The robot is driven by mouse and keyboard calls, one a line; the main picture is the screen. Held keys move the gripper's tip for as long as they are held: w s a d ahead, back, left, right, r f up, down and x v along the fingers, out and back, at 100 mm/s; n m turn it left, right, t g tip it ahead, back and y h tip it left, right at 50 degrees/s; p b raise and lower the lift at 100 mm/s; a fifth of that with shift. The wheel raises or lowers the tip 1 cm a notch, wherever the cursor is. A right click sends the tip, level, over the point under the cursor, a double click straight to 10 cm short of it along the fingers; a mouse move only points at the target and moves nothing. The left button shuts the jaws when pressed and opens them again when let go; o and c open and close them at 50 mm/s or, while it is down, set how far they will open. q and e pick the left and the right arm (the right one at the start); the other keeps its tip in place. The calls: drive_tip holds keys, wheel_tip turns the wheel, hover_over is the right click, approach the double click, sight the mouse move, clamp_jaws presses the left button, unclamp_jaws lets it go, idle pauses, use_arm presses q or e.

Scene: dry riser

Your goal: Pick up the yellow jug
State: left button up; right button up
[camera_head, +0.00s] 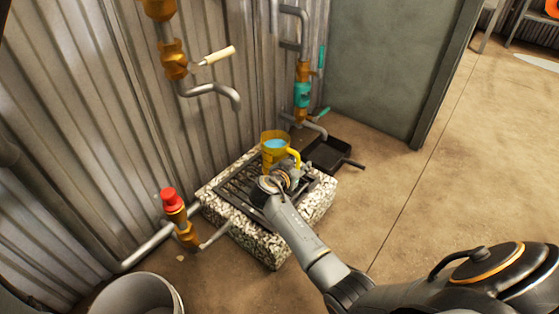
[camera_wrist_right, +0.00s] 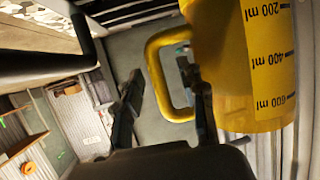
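The yellow jug (camera_head: 274,146) stands upright on the dark grate of a speckled stone block, with blue liquid inside. Its side with the ml scale shows large in the right wrist view (camera_wrist_right: 225,60). My right gripper (camera_head: 283,178) is at the jug's handle side, at about handle height. In the wrist view its two fingers (camera_wrist_right: 160,85) are apart. The outer bar of the yellow handle (camera_wrist_right: 155,75) appears between them, with one finger over the handle's opening. Contact cannot be told. My left gripper is not in view.
The stone block (camera_head: 262,245) carries the grate (camera_head: 238,190). Behind stand pipes with a cream-handled valve (camera_head: 218,55) and a teal valve (camera_head: 303,95). A red-topped valve (camera_head: 168,197) is at left, a grey bucket (camera_head: 140,295) in front. A black pan (camera_head: 328,155) lies behind right. Floor at right is clear.

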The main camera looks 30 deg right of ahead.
clamp_jaws()
drive_tip(key=shift+r, duration=0.15)
